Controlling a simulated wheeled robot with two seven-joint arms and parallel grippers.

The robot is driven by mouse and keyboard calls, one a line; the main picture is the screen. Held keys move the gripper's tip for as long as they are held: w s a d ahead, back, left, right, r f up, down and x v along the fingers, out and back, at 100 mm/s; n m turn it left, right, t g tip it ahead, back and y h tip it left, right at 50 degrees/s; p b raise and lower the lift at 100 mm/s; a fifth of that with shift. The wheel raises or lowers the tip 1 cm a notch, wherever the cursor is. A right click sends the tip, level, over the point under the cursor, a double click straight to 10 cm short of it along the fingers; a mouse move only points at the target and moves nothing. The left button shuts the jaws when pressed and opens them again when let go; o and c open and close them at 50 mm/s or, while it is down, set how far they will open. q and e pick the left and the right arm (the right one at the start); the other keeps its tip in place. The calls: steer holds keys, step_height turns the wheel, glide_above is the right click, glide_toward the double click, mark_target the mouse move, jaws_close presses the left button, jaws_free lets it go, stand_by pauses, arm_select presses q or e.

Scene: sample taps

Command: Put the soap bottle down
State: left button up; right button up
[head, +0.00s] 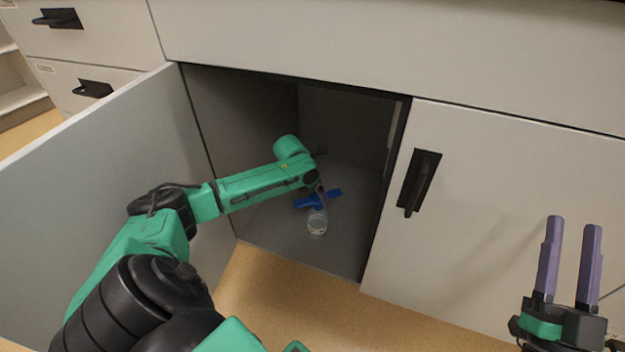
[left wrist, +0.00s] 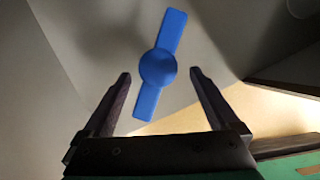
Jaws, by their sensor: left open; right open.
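The soap bottle (head: 317,224) looks clear, with a wide blue bar-shaped top (head: 304,202), and appears to stand upright on the cabinet floor. In the left wrist view the blue top (left wrist: 157,68) is seen from above as a round hub with two arms; the clear body is hidden there. My left gripper (head: 322,191) reaches into the cabinet above the bottle. Its fingers (left wrist: 161,74) are open, one on each side of the blue hub with visible gaps. My right gripper (head: 573,222) is open and empty, in front of the closed right door.
The cabinet (head: 268,222) is open, its left door (head: 95,205) swung out beside my left arm. The right door (head: 490,215) is closed and has a black handle (head: 419,183). Drawers (head: 105,35) are at upper left. The cabinet floor around the bottle looks clear.

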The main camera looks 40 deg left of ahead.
arm_select(q)
steer(key=shift+s+r+p, duration=0.15)
steer(key=shift+r+p, duration=0.2)
steer(key=shift+p, duration=0.15)
steer(key=shift+s+r+p, duration=0.1)
steer(key=shift+r+p, duration=0.2)
steer(key=shift+p, duration=0.1)
arm_select(e)
step_height(320, 180, down, 18)
steer(key=s+a+m+g+h, duration=0.1)
steer(key=s+a+g+h, duration=0.1)
steer(key=g, duration=0.4)
arm_select(q)
steer(key=shift+s+r+p, duration=0.25)
steer(key=shift+r+p, duration=0.2)
steer(key=shift+p, duration=0.3)
arm_select(e)
steer(key=s+f+g, duration=0.2)
steer(key=s+f, duration=0.3)
steer(key=f, duration=0.2)
steer(key=s+f+m+g, duration=0.1)
steer(key=s+f+g, duration=0.2)
steer(key=s+f, duration=0.2)
step_height(320, 180, down, 3)
steer(key=shift+s+a+f+g+h, duration=0.1)
steer(key=shift+s+a+g+h, duration=0.15)
steer(key=shift+a+h, duration=0.2)
